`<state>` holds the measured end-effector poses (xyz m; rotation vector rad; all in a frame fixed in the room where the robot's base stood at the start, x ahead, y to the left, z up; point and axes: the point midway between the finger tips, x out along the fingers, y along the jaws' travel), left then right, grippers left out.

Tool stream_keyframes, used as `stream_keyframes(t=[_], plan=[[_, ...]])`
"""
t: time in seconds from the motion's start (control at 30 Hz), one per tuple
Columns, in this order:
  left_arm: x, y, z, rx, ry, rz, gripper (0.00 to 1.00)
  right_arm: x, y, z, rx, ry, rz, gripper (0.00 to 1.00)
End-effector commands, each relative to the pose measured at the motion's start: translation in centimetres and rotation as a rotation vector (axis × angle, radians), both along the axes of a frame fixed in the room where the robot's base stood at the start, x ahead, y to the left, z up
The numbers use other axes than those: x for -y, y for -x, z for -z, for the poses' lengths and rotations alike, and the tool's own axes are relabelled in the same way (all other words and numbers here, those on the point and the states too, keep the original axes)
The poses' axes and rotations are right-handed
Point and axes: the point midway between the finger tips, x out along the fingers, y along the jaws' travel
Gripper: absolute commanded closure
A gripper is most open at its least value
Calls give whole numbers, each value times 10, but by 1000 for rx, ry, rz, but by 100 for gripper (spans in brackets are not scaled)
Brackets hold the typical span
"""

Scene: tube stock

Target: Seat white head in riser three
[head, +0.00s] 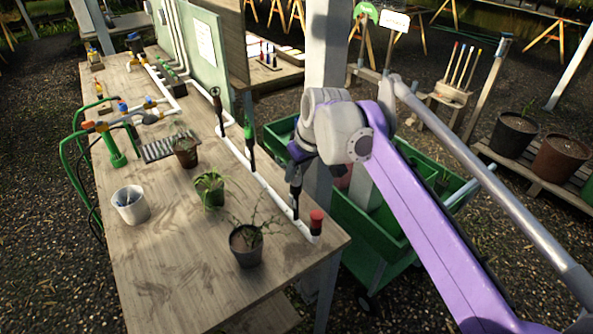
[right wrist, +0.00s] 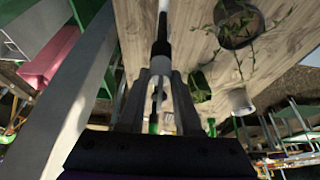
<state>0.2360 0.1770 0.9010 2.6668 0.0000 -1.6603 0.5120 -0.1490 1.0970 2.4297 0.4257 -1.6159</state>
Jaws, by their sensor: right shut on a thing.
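My right gripper (head: 296,178) reaches down over the near end of the white pipe along the table's right edge. In the right wrist view my right gripper (right wrist: 160,78) is shut on a small pale piece, the white head (right wrist: 160,66). The black riser three (right wrist: 161,46) lines up with the head; it also shows in the head view (head: 295,200). I cannot tell whether the head is inside the riser or only against it. Another riser has a green top (head: 248,130), and a farther one has a dark top (head: 215,93). My left gripper is not in view.
A red-topped end (head: 316,221) stands close to riser three. Potted plants (head: 246,245) and a white cup (head: 130,205) are on the wooden table (head: 185,280). A post (head: 326,60) and a green cart (head: 370,235) are near my right arm.

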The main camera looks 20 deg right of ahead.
Motion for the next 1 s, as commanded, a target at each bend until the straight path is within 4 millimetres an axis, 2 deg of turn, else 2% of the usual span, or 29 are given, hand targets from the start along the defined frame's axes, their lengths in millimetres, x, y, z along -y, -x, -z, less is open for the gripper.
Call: stream_keyframes(t=[0.17,0.2,0.37,0.73,0.87,1.0], plan=[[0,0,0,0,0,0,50,0,1,2,-5,0,-2,100],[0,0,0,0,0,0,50,0,1,2,-5,0,-2,60],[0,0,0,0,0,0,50,0,1,2,-4,1,-1,33],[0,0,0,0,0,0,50,1,2,-4,-2,0,0,33],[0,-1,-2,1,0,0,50,3,9,-22,-2,0,0,33],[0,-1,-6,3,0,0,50,7,20,-49,-2,0,0,33]])
